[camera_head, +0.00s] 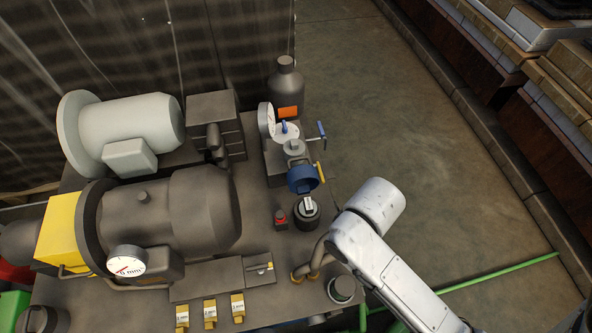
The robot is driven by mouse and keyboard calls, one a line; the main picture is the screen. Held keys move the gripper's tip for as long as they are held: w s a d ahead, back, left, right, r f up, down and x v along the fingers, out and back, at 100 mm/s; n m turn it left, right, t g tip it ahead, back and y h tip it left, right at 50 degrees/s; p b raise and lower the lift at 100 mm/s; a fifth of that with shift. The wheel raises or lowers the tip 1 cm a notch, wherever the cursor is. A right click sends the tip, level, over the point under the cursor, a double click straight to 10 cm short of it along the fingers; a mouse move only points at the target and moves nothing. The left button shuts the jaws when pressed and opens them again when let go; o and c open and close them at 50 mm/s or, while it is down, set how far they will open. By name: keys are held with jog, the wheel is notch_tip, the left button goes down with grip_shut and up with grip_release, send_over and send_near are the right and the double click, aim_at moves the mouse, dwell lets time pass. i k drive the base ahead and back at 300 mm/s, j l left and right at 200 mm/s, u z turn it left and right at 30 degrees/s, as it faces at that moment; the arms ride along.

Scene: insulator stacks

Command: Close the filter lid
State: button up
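A small filter-like unit stands at the right rear of the machine table. It has a round blue part (303,179) with a dark face, tilted toward the camera, and a yellow handle (320,172) on its right side. A grey round cap (294,147) sits just behind the blue part. I cannot tell for sure which of these is the filter lid, or how far it stands open. My white arm (385,265) reaches in from the lower right, beside the table. My gripper does not show.
The table (262,215) also bears a pale motor (130,125), a dark pump (195,215), a red button (280,217), a black knob (306,212), gauges and several yellow tags. A dark bottle (286,85) stands behind. Open floor (430,150) lies right; a green hose (500,275) crosses it.

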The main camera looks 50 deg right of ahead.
aim_at(302, 179)
jog(key=l+u, duration=0.7)
jog(key=l, duration=0.15)
jog(key=l+u, duration=0.4)
jog(key=l, duration=0.2)
jog(key=l+u, duration=0.4)
jog(key=l, duration=0.2)
jog(key=k+l+u, duration=0.15)
jog(key=l+u, duration=0.25)
jog(key=l, duration=0.15)
jog(key=l+u, duration=0.15)
jog(key=l, duration=0.35)
jog(key=k+l+u, duration=0.2)
jog(key=l, duration=0.3)
jog(key=k+l+u, duration=0.15)
jog(key=l, duration=0.4)
jog(key=k+l+u, duration=0.2)
jog(key=l, duration=0.25)
jog(key=l+u, duration=0.15)
jog(key=l, duration=0.35)
jog(key=k+l+u, duration=0.2)
jog(key=l, duration=0.2)
jog(key=k+l+u, duration=0.15)
jog(key=k+l, duration=0.15)
jog(key=k+l+u, duration=0.2)
jog(key=l, duration=0.25)
jog(key=k+l, duration=0.05)
